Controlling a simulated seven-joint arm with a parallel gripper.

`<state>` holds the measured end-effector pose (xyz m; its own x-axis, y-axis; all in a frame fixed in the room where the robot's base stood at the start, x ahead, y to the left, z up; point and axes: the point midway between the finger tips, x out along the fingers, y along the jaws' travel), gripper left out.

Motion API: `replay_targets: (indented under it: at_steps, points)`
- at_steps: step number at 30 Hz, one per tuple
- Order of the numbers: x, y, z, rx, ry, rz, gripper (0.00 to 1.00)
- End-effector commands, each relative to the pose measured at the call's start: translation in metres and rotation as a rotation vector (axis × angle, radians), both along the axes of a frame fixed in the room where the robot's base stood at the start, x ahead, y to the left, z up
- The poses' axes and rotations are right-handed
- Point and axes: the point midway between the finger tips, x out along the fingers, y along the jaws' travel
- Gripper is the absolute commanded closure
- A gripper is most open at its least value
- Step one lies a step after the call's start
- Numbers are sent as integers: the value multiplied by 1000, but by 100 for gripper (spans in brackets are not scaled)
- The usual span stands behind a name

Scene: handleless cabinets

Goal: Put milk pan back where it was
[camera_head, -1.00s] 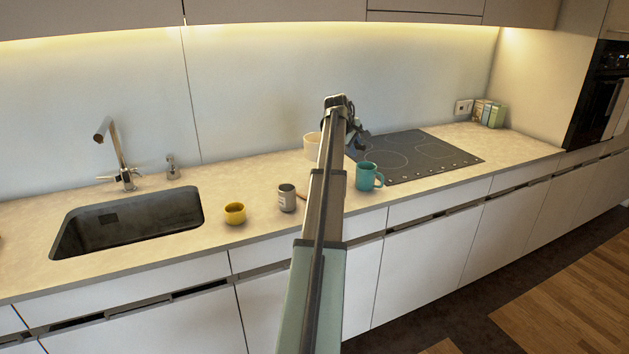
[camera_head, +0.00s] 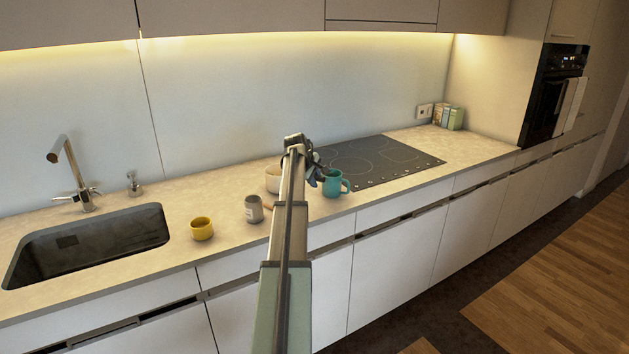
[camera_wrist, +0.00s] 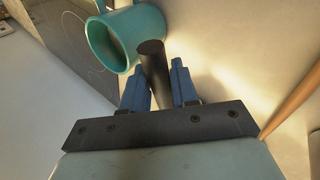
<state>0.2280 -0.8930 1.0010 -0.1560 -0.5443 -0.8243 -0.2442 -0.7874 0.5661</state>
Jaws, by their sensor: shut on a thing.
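My gripper (camera_wrist: 160,88) is shut on a dark rod-like handle (camera_wrist: 152,62), which stands out between its blue fingers. The body behind this handle is hidden, so I cannot tell if it is the milk pan. In the head view my gripper (camera_head: 314,176) is low over the counter, beside the teal mug (camera_head: 336,184). The mug also shows in the wrist view (camera_wrist: 128,38), close to the end of the handle. A cream pot (camera_head: 272,179) stands just left of my gripper, partly hidden by my arm. A wooden handle (camera_wrist: 296,100) shows at the right of the wrist view.
A black hob (camera_head: 385,160) lies right of the mug. A grey can (camera_head: 253,209) and a yellow cup (camera_head: 201,229) stand to the left, then the sink (camera_head: 85,245). The counter's front edge is close to the mug.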

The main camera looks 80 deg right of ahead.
Motion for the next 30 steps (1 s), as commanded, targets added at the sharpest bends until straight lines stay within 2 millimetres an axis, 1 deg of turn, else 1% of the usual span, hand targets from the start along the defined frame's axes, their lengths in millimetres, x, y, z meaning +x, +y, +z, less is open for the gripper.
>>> replay_targets:
  at_steps: [2, 13, 14, 21, 22, 30]
  points:
    - [0, 0, -4, -2, -1, 0, 100]
    - [0, 0, -6, -3, -2, 0, 100]
    - [0, 0, -7, -1, 0, 1, 71]
    - [0, 0, -7, -1, 0, 1, 48]
    - [0, 0, -7, -1, 0, 1, 46]
    - [0, 0, -5, -1, 0, 1, 46]
